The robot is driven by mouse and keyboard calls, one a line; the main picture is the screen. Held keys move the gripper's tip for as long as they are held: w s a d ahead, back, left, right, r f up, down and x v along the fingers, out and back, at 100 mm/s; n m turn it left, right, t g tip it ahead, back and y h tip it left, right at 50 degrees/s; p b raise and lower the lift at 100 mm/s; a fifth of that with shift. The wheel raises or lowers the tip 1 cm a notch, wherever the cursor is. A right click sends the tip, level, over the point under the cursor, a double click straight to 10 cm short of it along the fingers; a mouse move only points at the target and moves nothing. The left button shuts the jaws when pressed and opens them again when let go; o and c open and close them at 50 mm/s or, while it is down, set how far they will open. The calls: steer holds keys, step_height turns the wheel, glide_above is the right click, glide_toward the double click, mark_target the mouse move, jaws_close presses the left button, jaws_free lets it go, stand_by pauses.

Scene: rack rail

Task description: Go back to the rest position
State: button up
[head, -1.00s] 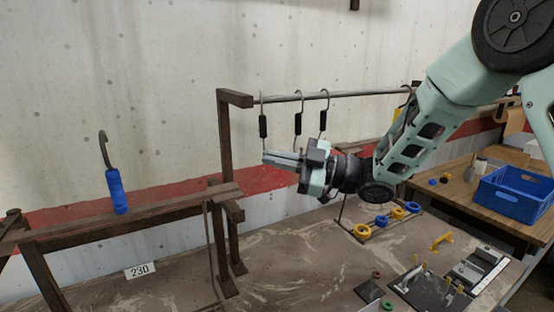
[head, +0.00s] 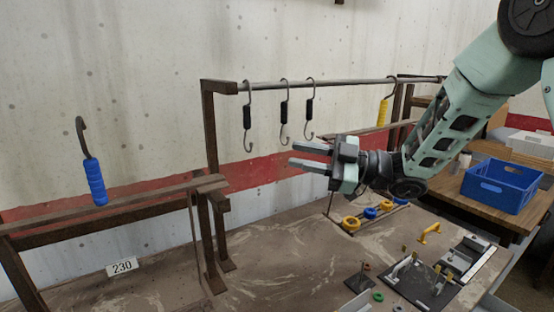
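My gripper (head: 310,155) is in the head view, right of the middle, in front of the hanging rail. Its two fingers point left with a clear gap between them, and nothing is between them. A metal rail (head: 350,82) on a brown post frame runs behind and above it. Three black-handled hooks (head: 247,116), (head: 284,109), (head: 309,110) hang from the rail's left part, apart from one another. A yellow-handled hook (head: 383,112) hangs farther right.
The bench (head: 180,270) has a 230 label (head: 122,266) at front left. Yellow and blue rings (head: 351,223), a yellow handle (head: 430,233) and a dark fixture plate (head: 432,285) lie at right. A blue crate (head: 501,186) stands on a wooden table.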

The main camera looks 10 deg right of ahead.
steer(key=b+v, duration=0.2)
steer(key=v, duration=0.7)
steer(key=w+a+f+m+t+h, duration=0.3)
steer(key=a+f+m+t+h, duration=0.2)
steer(key=a+m+h, duration=0.35)
steer(key=s+f+m+g+h, duration=0.1)
steer(key=s+f+g+h, duration=0.2)
steer(key=s, duration=0.7)
steer(key=s+f+m+g+h, duration=0.2)
steer(key=s+f+g+h, duration=0.1)
steer(key=s, duration=0.7)
steer(key=s+f+m+g+h, duration=0.1)
steer(key=s+f+g+h, duration=0.2)
steer(key=s, duration=0.8)
steer(key=shift+a+f+g, duration=0.25)
steer(key=shift+f+g, duration=0.7)
steer(key=shift+g, duration=0.05)
steer(key=shift+m+h, duration=0.25)
steer(key=shift+m, duration=0.1)
